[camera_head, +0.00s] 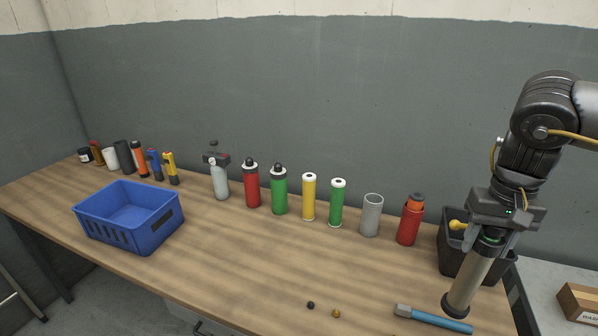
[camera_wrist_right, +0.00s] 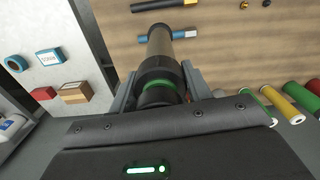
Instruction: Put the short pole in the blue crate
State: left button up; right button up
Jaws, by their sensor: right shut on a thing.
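The short pole (camera_head: 468,280) is a grey-brown cylinder with a dark foot and a green ring near its top. My right gripper (camera_head: 491,236) is shut on its upper end and holds it upright, slightly tilted, over the right end of the table. The pole also shows in the right wrist view (camera_wrist_right: 160,50), between the fingers (camera_wrist_right: 159,92). I cannot tell whether its foot touches the table. The blue crate (camera_head: 148,236) stands at the left of the table and looks empty. My left gripper is not in view.
A row of bottles and cylinders, including a red bottle (camera_head: 410,220) and a grey tube (camera_head: 371,215), stands along the back. A black bin (camera_head: 451,257) is behind the pole. A blue-handled tool (camera_head: 435,319) lies in front. The table's middle is largely clear.

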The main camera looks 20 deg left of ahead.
aim_at(131, 215)
jog(key=u, duration=0.45)
jog(key=k, duration=0.55)
jog(key=u, duration=1.25)
jog(key=i, duration=0.75)
jog(key=u, duration=0.75)
jog(key=i, duration=0.75)
jog(key=z, duration=0.2)
